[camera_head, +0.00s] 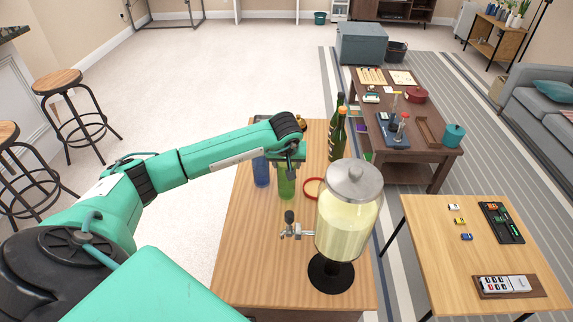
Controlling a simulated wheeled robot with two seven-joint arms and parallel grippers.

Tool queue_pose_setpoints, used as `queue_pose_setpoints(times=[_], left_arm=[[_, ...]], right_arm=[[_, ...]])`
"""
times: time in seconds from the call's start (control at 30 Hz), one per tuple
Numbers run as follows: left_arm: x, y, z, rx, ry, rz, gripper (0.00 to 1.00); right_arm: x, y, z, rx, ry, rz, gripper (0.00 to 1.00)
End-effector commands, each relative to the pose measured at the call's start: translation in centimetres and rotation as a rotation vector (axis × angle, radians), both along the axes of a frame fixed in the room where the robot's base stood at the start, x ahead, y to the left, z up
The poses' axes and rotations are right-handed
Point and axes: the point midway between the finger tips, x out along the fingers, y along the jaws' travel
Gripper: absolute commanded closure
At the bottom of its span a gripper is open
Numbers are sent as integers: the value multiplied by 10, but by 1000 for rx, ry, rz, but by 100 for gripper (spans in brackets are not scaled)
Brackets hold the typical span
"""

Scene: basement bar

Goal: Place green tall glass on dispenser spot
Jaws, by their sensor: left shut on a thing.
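My left gripper (288,172) reaches in from the left over the wooden table and is shut on the green tall glass (287,187), holding it upright near its top. Whether the glass touches the table is hard to tell. The drink dispenser (344,225), a clear jar of pale yellow liquid with a silver lid and black base, stands at the right of the same table. Its tap (291,228) points left, toward the viewer's side of the glass. A blue glass (261,171) stands just left of the green one. My right gripper is not in view.
Dark green bottles (337,138) stand at the table's back right. A red-rimmed round item (314,187) lies between glass and dispenser. The front left of the wooden table (257,260) is clear. A side table (470,262) with small items stands at right.

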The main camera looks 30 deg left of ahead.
Motion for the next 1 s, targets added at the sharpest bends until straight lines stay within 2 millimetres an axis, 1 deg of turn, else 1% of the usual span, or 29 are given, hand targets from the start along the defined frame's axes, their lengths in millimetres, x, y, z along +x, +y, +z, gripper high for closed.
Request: queue_pose_setpoints(times=[0.03, 0.13, 0.33, 0.47, 0.5, 0.6, 0.87, 1.0], left_arm=[[-1, 0, -6, 0, 2, 0, 90], [-1, 0, -15, 0, 1, 0, 90], [0, 0, -16, 1, -1, 0, 90], [0, 0, -20, 1, -2, 0, 90], [0, 0, -19, 1, -1, 0, 42], [0, 0, -19, 0, 0, 0, 24], [0, 0, -18, 0, 0, 0, 24], [0, 0, -13, 1, -1, 0, 24]], right_arm=[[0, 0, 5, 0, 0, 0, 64], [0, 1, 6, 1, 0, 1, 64], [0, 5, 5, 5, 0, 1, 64], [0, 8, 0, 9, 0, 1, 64], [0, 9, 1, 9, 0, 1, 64], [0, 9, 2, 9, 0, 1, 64], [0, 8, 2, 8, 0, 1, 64], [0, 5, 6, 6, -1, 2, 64]])
